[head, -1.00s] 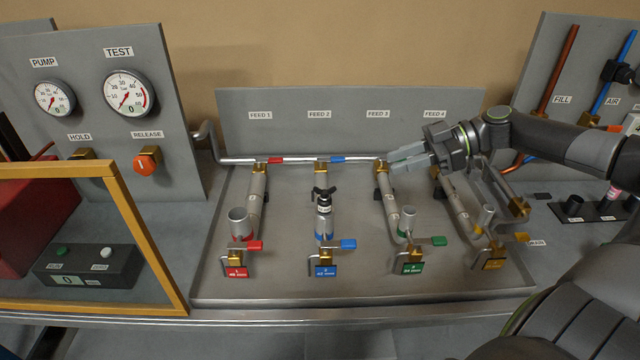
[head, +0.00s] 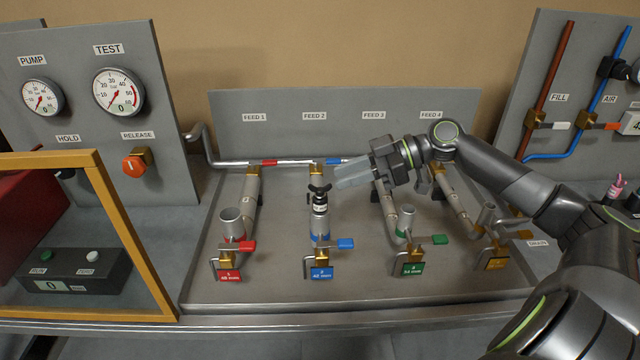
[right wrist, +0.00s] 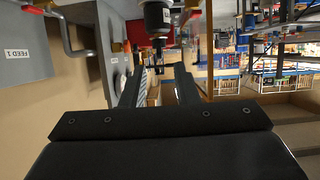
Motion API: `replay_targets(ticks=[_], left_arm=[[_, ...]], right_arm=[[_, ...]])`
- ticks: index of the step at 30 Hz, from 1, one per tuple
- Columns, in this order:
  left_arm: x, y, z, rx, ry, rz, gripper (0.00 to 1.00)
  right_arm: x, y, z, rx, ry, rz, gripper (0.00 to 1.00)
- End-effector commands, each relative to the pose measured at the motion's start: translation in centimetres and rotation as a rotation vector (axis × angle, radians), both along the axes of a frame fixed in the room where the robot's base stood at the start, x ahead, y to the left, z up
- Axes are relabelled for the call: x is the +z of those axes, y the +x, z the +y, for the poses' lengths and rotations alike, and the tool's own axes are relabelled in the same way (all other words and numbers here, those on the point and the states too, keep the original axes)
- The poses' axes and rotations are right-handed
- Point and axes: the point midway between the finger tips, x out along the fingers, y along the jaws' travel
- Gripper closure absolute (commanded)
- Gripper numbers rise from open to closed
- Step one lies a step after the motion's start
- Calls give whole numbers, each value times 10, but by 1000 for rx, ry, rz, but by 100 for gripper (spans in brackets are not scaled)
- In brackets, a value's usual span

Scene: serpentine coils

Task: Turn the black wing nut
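The black wing nut (head: 320,189) tops a black plug with a white band (head: 320,204), which stands in the blue-ringed pipe end of the second coil. My right gripper (head: 352,178) is just right of the wing nut in the head view, pointing left toward it, with no visible contact. In the right wrist view the gripper (right wrist: 158,88) is open, its two fingers apart. The dark wing nut (right wrist: 158,68) shows beyond and between the fingertips there, below the grey plug body. My left gripper is not in view.
Open pipe ends stand either side: a red-ringed one (head: 231,222) on the left and a green-ringed one (head: 405,220) on the right. A back panel (head: 300,135) with feed labels rises behind. An orange frame (head: 125,220) stands at the left.

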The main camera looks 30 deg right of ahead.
Motion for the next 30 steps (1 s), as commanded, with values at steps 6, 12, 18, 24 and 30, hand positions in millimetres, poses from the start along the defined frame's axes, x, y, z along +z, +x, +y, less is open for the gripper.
replay_targets(ticks=[6, 12, 18, 24, 30], left_arm=[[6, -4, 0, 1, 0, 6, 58], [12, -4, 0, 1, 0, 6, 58], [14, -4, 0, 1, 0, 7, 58], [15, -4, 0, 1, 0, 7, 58], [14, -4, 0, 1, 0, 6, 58]], right_arm=[[-8, 13, 21, 2, 5, -3, 73], [-16, 22, 37, 2, 5, -2, 73], [-22, 28, 46, 0, 2, 0, 73], [-23, 30, 49, -1, -1, 0, 73], [-24, 30, 49, -1, -1, 0, 75]])
